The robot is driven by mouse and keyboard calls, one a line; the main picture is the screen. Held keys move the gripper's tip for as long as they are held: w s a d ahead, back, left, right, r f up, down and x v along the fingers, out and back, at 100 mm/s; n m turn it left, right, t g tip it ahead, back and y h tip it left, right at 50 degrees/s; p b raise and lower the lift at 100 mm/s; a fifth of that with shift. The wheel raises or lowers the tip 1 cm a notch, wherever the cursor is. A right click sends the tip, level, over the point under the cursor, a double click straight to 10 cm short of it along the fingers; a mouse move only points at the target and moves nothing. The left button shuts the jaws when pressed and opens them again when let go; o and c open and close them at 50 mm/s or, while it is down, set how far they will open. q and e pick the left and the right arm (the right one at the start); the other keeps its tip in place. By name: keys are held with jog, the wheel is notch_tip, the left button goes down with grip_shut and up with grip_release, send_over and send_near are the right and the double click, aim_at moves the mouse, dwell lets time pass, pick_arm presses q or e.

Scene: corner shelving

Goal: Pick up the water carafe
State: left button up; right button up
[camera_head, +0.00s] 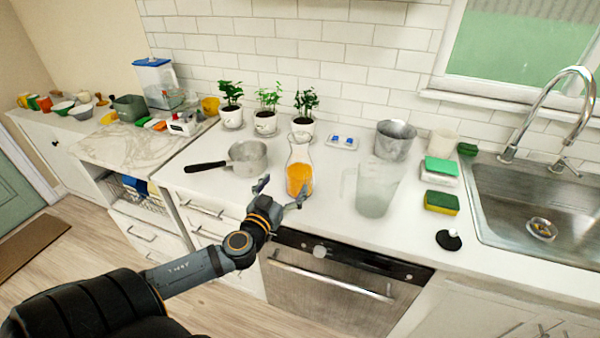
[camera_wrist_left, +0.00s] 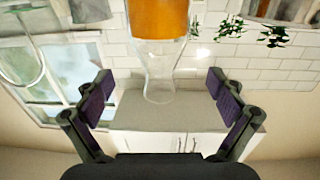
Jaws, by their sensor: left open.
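A clear glass carafe (camera_head: 299,152) with a narrow neck and orange liquid in its lower part stands upright on the white counter (camera_head: 228,190). My left gripper (camera_head: 283,189) is open and empty at the near side of the carafe, close to the counter's front edge. In the left wrist view, which is upside down, the carafe (camera_wrist_left: 160,62) lies ahead between the open fingers of my left gripper (camera_wrist_left: 160,84). No finger visibly touches it. I cannot tell how deep it is between them. My right gripper is not in view.
A clear pitcher (camera_head: 377,194) stands right of the carafe, with a metal pot (camera_head: 394,141) behind it. A saucepan (camera_head: 248,158) is on the left, its black handle pointing left. Potted plants (camera_head: 265,122) line the wall. Sponges (camera_head: 441,203) lie near the sink (camera_head: 520,205).

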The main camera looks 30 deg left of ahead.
aim_at(294, 170)
pick_arm(q)
jog(key=w, duration=0.2)
jog(key=w+a, duration=0.1)
jog(key=w, duration=0.1)
jog(key=shift+w+r, duration=0.1)
jog(key=shift+w, duration=0.4)
jog(key=shift+w+p, duration=0.15)
jog(key=shift+p, duration=0.2)
jog(key=w, duration=0.1)
jog(key=w+p, duration=0.1)
jog(key=w, duration=0.1)
jog(key=w+p, duration=0.1)
jog(key=shift+w+a, duration=0.3)
jog(key=shift+a, duration=0.05)
jog(key=shift+w+f, duration=0.15)
jog(key=shift+f, duration=0.05)
jog(key=shift+c, duration=0.2)
jog(key=shift+s, duration=0.2)
jog(key=shift+c, duration=1.2)
jog(key=c, duration=1.4)
jog(key=shift+w+r, duration=0.1)
jog(key=shift+c, duration=1)
